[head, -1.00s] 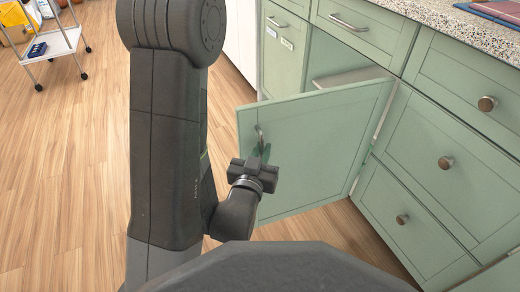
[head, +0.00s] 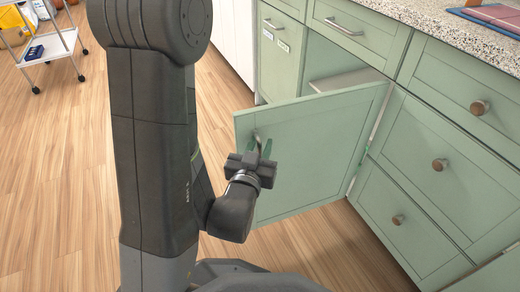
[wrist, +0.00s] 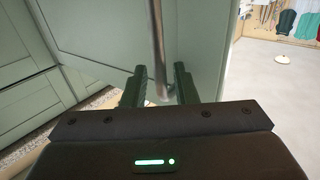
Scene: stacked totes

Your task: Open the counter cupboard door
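The green counter cupboard door (head: 315,140) stands swung well out from the cabinet front in the head view, hinged at its right edge. Part of the cupboard's interior, with a pale shelf (head: 345,78), shows above the door. The metal bar handle (wrist: 158,45) is near the door's free edge. My gripper (head: 259,150) is at the handle. In the wrist view its two dark fingers (wrist: 160,84) stand apart on either side of the handle, with gaps visible beside the bar. Whether a finger touches the handle is not clear.
Green drawers with round knobs (head: 439,165) are right of the door, under a speckled countertop (head: 450,20). A white trolley (head: 48,45) stands at the far left. The wooden floor (head: 60,180) left of my arm is clear.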

